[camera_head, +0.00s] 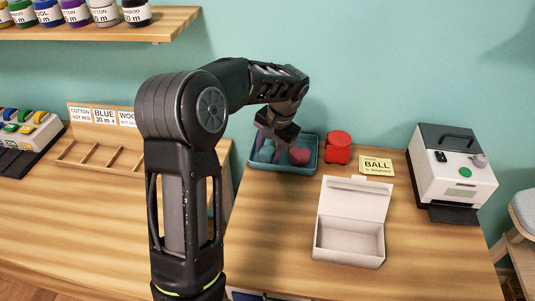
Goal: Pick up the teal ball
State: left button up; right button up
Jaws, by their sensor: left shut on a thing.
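The teal ball (265,154) is in the blue-green tray (287,170) at the back of the table, towards the tray's left side. My left gripper (266,148) reaches down over the tray from above and is shut on the teal ball. The fingers and wrist hide part of the ball, and I cannot tell whether it touches the tray floor. A red ball (299,156) lies in the tray to the right of the gripper. My right gripper is not in view.
Right of the tray stand a red container (338,147) and a yellow "BALL" card (376,166). An open white box (349,240) is in front of them. A white machine (452,170) stands at the right. A wooden rack (105,155) is at the left.

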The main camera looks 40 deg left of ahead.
aim_at(269, 149)
pick_arm(q)
jog(key=shift+c, duration=0.5)
jog(key=shift+r, duration=0.1)
jog(key=v, duration=0.3)
jog(key=a+v, duration=0.1)
jog(key=v, duration=0.2)
jog(key=a+v, duration=0.1)
jog(key=v, duration=0.2)
jog(key=shift+a+r, duration=0.1)
jog(key=shift+r, duration=0.45)
